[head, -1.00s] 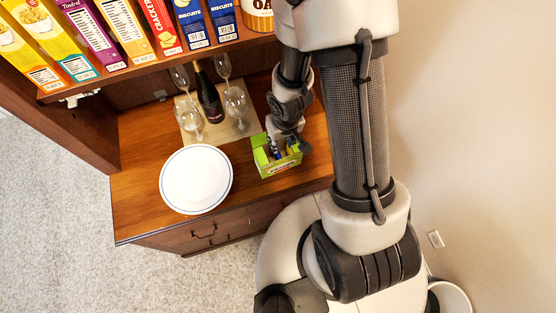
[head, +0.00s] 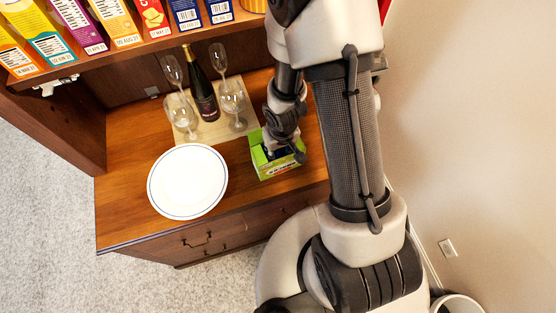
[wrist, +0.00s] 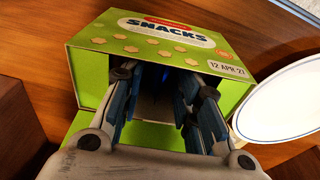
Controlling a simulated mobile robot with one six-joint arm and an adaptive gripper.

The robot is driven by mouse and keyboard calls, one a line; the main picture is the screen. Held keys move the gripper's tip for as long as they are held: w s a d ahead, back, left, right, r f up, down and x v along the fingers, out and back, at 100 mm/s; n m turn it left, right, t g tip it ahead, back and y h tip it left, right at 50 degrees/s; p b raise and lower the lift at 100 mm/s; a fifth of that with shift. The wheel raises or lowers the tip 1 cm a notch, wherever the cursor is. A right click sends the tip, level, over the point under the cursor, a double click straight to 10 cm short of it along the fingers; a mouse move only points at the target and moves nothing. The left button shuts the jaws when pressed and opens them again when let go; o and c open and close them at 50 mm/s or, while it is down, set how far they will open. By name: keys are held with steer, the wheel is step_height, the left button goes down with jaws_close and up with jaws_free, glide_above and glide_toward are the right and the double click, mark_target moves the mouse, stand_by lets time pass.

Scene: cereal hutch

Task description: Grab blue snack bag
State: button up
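A green snack box (wrist: 95,75) labelled SNACKS fills the middle of the wrist view, with its opening facing me. In the head view the green box (head: 284,169) sits on the wooden counter. My gripper (wrist: 157,88) reaches into the opening with its two fingers apart. A dark blue patch (wrist: 156,73) shows deep inside the box between the fingers. It may be the blue snack bag, but shadow hides its shape. No bag is clearly seen between the pads. In the head view my gripper (head: 284,151) covers the box's opening.
A stack of white plates (head: 188,181) stands left of the box. A dark bottle (head: 201,85) and several glasses stand on a mat (head: 213,130) behind it. Cereal boxes (head: 112,18) line the shelf (head: 140,50) above. A wall is on the right.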

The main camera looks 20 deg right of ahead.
steer(key=shift+c, duration=0.2)
steer(key=c, duration=0.6)
